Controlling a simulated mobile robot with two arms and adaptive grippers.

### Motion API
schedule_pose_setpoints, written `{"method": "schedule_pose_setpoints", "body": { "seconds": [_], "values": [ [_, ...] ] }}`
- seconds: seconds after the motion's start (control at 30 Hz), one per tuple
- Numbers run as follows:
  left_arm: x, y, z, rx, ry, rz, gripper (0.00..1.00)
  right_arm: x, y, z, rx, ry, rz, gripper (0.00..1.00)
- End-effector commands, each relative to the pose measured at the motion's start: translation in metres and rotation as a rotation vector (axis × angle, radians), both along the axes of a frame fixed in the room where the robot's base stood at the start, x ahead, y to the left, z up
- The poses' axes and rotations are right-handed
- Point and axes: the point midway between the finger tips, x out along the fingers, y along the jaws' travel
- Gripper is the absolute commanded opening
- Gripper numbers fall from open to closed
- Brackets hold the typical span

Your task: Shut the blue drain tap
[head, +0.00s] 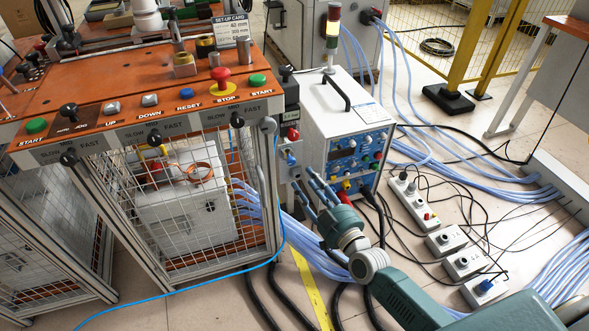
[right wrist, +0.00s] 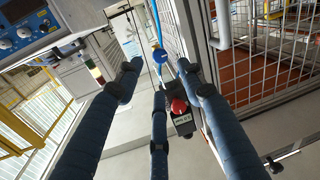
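The blue tap (head: 291,158) is low on the narrow post between the caged bench and the white heater unit. In the right wrist view its round blue end (right wrist: 159,55) shows ahead, in the gap between my fingertips. My right gripper (head: 311,183) points at the post from the right. Its dark blue fingers are spread open in the right wrist view (right wrist: 158,74), with nothing held. I cannot tell whether a finger touches the tap, or how its handle is turned. My left gripper is not in view.
A red knob (right wrist: 178,106) on a dark box is close to the tap. The white heater unit (head: 346,130) stands right of the post; the wire-mesh cage (head: 185,200) is at left. Blue hoses and black cables (head: 300,240) run below. Socket boxes (head: 410,198) lie on the floor.

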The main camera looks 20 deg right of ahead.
Motion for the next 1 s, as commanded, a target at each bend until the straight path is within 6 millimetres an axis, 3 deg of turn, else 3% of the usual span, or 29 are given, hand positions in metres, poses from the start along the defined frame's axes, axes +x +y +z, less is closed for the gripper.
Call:
{"method": "schedule_pose_setpoints", "body": {
  "seconds": [0.27, 0.4, 0.83, 1.0],
  "values": [
    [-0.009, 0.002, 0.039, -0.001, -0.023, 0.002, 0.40, 0.054, 0.010, -0.001, 0.001, -0.002, -0.001, 0.39],
    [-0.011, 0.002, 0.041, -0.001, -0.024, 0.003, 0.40, 0.071, 0.013, -0.002, 0.000, 0.000, -0.001, 0.39],
    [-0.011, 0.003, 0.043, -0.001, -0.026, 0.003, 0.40, 0.080, 0.015, -0.001, 0.000, 0.002, 0.000, 0.39],
    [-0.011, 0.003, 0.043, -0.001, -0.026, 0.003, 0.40, 0.080, 0.015, -0.001, 0.000, 0.002, 0.000, 0.05]
  ]
}}
